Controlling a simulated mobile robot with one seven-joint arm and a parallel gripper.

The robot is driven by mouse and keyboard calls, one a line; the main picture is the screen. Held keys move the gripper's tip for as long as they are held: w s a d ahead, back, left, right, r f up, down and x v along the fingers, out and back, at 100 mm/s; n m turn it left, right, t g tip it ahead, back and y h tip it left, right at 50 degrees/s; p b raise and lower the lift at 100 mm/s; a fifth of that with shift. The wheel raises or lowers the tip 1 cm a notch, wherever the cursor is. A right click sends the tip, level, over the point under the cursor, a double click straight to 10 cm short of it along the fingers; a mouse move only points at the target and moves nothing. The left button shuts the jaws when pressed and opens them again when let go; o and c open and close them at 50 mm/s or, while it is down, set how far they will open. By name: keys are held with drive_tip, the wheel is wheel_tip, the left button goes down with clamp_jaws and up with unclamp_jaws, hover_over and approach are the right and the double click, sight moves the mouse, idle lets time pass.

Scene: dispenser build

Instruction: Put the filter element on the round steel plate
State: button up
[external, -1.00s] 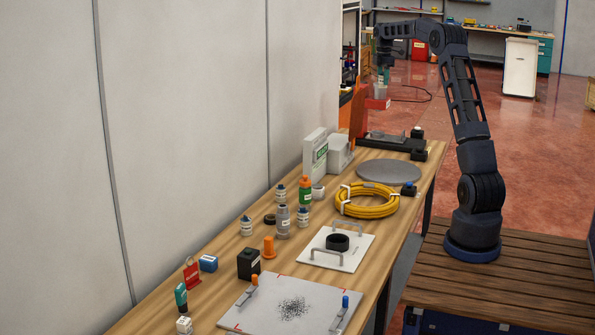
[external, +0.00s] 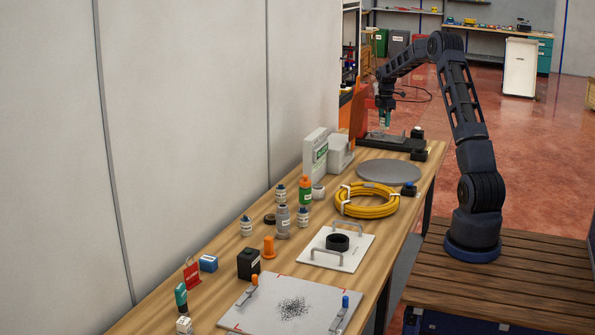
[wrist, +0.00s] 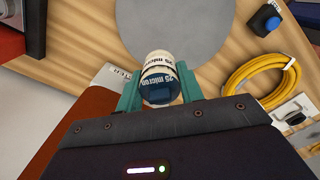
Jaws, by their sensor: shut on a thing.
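The filter element (wrist: 160,78) is a white cylinder marked "25 micron" with a dark blue end. My gripper (wrist: 159,92) is shut on it, with one teal finger on each side. In the external view my gripper (external: 384,117) hangs above the far end of the bench; the filter element is hard to make out there. The round steel plate (external: 388,172) lies flat and bare on the bench, nearer the camera than my gripper. In the wrist view the plate (wrist: 185,22) is beyond the filter element, which covers part of its near edge.
A coil of yellow hose (external: 367,202) and a dark block with a blue button (external: 409,189) sit close to the plate. A white and grey box (external: 315,157) stands on its left. A dark base (external: 392,142) lies behind the plate. Several bottles stand nearer the camera.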

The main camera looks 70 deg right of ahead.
wheel_tip(320, 180, down, 19)
drive_tip(key=shift+r, duration=0.2)
idle(0.4)
drive_tip(key=shift+f, duration=0.1)
drive_tip(key=o, duration=1)
wheel_tip(320, 180, up, 12)
drive_tip(key=shift+r, duration=0.2)
